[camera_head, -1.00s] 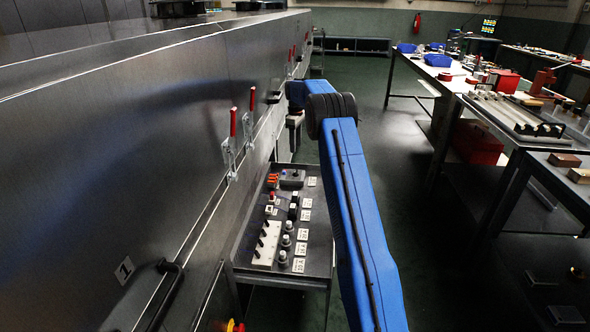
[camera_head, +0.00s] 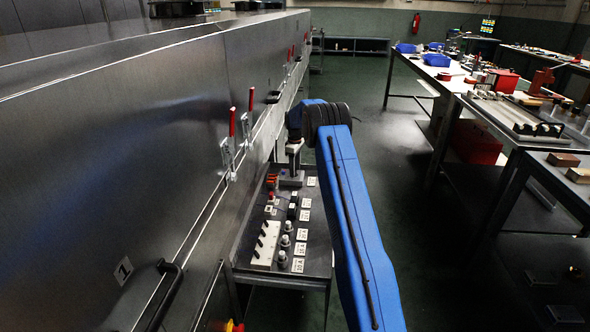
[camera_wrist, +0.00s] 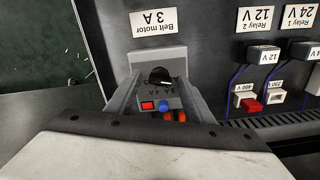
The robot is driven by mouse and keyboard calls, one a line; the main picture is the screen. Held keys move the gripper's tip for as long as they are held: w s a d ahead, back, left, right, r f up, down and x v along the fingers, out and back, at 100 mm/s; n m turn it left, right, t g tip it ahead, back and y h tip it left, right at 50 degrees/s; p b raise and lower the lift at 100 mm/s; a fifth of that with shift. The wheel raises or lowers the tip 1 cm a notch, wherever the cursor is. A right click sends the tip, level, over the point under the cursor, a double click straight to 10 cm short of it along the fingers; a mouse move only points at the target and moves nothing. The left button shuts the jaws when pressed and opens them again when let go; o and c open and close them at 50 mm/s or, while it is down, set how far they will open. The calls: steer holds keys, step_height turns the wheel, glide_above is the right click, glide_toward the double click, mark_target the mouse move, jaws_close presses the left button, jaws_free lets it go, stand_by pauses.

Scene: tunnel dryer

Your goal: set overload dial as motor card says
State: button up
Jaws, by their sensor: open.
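The grey overload unit (camera_wrist: 158,58) has a round black dial (camera_wrist: 159,77) with a white mark on its face, seen in the wrist view. Partly legible scale marks ending in "A" lie below the dial. A red button (camera_wrist: 147,105) and a blue button (camera_wrist: 165,107) are below them. The white motor card (camera_wrist: 157,22) reads "Belt motor 3 A", upside down in this view. My gripper (camera_wrist: 158,90) is open, with its fingers either side of the dial. In the head view my gripper (camera_head: 291,172) is low over the far end of the cart.
The cart (camera_head: 245,277) also carries relays with cards "Relay 1 24 V" (camera_wrist: 301,17) and "Relay 2 12 V" (camera_wrist: 257,25), voltage plugs and blue wires. The steel dryer wall (camera_head: 120,180) with red-handled clamps (camera_head: 231,123) stands close on the left. Open floor lies to the right.

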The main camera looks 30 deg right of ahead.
steer(key=shift+c, duration=0.6)
steer(key=c, duration=0.9)
steer(key=shift+c, duration=0.2)
steer(key=shift+m, duration=0.4)
steer(key=m, duration=0.4)
steer(key=shift+m, duration=0.3)
steer(key=m, duration=0.4)
steer(key=shift+m, duration=0.3)
steer(key=o, duration=1.1)
steer(key=shift+c, duration=0.2)
